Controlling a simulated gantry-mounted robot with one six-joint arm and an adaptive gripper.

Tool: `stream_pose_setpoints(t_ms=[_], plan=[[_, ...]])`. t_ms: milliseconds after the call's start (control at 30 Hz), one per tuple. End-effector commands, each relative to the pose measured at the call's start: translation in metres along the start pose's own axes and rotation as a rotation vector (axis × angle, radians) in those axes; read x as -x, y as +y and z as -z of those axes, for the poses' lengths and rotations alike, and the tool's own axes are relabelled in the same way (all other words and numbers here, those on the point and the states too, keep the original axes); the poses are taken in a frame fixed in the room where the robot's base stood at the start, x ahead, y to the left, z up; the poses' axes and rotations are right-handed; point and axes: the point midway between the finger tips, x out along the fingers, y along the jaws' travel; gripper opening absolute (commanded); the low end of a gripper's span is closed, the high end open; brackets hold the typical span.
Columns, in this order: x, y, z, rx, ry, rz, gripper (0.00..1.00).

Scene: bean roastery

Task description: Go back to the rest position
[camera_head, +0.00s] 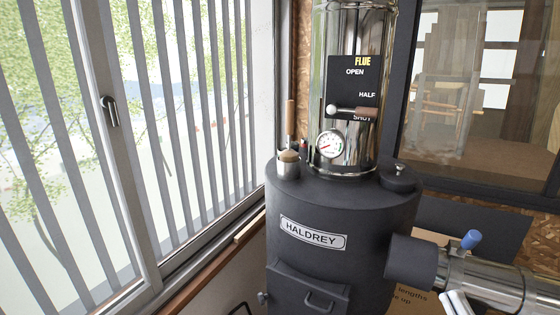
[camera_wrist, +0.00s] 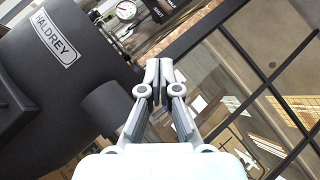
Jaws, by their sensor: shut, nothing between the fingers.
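My gripper (camera_wrist: 159,72) shows in the wrist view with its two fingers together and nothing between them. It points toward the dark roaster's side and the window beside it, apart from both as far as I can tell. In the head view only a small pale part of my arm or gripper shows at the lower right edge, and the fingers are not clear there. The dark roaster (camera_head: 340,215) with its HALDREY plate stands at the middle of the head view. It also fills the left of the wrist view (camera_wrist: 50,90).
A shiny flue (camera_head: 340,20) rises from the roaster, with a round gauge (camera_head: 331,143) and a lever (camera_head: 352,111) near HALF and SHUT. A metal pipe (camera_head: 490,280) runs right. A slatted window (camera_head: 170,110) is left; a dark-framed window (camera_head: 480,90) is right.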

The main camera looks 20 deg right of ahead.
Motion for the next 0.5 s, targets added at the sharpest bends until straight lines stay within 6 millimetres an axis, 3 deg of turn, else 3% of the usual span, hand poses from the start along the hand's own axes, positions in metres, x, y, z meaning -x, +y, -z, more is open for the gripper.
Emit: stream_pose_setpoints(t_ms=[33, 133, 233, 300, 400, 500], plan=[[-0.013, 0.036, -0.030, 0.125, -0.038, -0.099, 0.00], [-0.022, 0.111, -0.085, 0.453, -0.131, -0.298, 0.00], [-0.011, 0.182, -0.141, 0.833, -0.282, -0.488, 0.00], [0.009, 0.224, -0.178, 1.127, -0.422, -0.606, 0.00], [0.045, 0.261, -0.214, 1.493, -0.619, -0.728, 0.00], [0.072, 0.274, -0.230, 1.726, -0.753, -0.792, 0.00]])
